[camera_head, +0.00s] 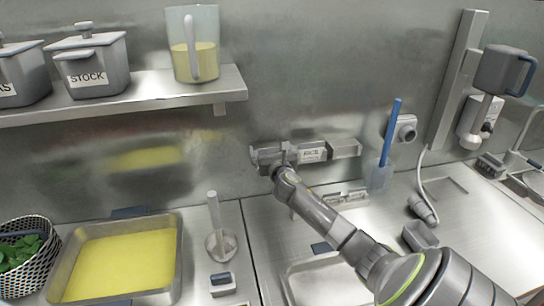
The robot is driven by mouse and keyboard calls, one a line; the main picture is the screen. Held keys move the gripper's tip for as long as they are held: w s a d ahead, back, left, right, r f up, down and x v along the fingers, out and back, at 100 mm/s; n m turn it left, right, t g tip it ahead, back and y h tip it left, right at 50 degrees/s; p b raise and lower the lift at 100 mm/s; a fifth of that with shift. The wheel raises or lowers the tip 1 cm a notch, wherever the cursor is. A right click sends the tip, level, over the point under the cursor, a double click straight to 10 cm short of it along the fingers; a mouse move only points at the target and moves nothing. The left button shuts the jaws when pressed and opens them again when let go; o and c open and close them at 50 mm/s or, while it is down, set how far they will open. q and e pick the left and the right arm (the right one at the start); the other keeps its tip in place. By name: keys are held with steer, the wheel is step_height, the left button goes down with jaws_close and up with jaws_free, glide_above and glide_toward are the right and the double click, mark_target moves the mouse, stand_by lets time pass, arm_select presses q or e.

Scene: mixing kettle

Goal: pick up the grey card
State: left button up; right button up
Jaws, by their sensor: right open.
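My right arm reaches up from the lower right. Its open gripper (268,156) is at the back wall, at the left end of a low wall-side holder (345,148) with a small white label (312,155). The gripper and wrist cover the holder's left part. I cannot make out a grey card for certain; it may be hidden there or blend with the grey metal. I cannot tell whether the gripper touches anything. My left gripper is not in view.
A shelf (130,97) with a stock canister (92,62) and a jug (193,45) is at upper left. A tray of yellow liquid (120,262), a basket of leaves (22,258) and a masher (220,240) stand below. A blue spatula (388,140) stands right of the holder.

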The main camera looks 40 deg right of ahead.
steer(key=shift+w+d, duration=0.1)
steer(key=shift+c, duration=0.3)
steer(key=c, duration=0.8)
steer(key=shift+r, duration=0.1)
